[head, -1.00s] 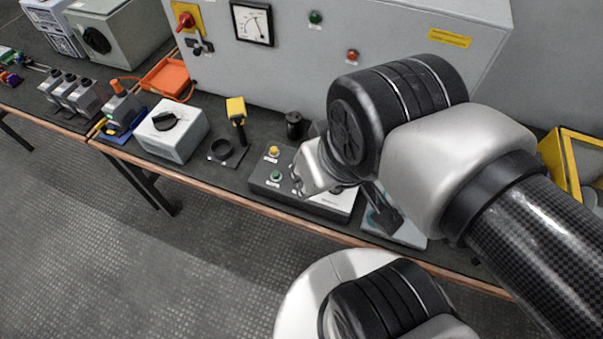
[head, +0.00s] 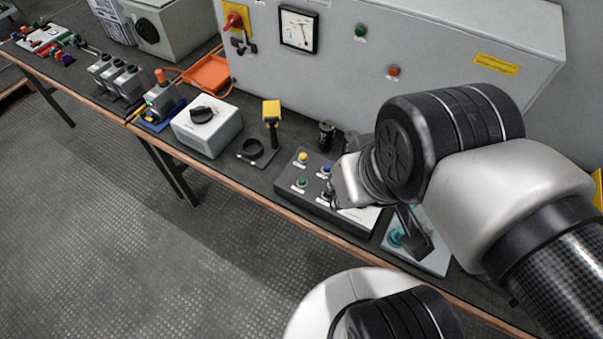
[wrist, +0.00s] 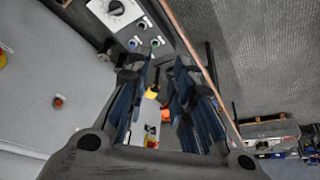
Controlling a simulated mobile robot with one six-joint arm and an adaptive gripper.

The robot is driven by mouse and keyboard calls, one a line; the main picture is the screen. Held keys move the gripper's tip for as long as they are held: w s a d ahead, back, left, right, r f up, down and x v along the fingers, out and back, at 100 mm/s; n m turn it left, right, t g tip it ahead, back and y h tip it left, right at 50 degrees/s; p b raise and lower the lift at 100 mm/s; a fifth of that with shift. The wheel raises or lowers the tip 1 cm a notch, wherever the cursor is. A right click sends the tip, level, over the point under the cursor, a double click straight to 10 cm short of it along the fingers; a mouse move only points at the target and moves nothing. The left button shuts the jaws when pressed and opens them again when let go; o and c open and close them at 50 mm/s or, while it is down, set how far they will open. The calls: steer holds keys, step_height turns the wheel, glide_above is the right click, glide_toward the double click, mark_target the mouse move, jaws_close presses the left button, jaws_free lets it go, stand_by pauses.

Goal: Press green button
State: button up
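A grey button box (head: 288,190) sits near the bench's front edge in the head view. Its green button (head: 301,181) is at the front left, with a yellow button (head: 303,157) behind it and a blue button (head: 325,169) to the right. The wrist view shows the box at the top, with a green button (wrist: 155,43) just beyond the left finger. My gripper (wrist: 162,75) is open and empty there, its two dark fingers apart. In the head view my wrist hangs over the box's right part and hides some of it; the fingers are hard to make out.
A grey cabinet (head: 440,50) stands behind the bench with a green lamp (head: 361,29) and a red one (head: 393,71). A knob box (head: 207,128), a yellow-topped tool (head: 271,112) and an orange tray (head: 208,75) stand left of the button box. A pale plate (head: 432,258) lies right.

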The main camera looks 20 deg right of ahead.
jaws_close()
stand_by(1.2)
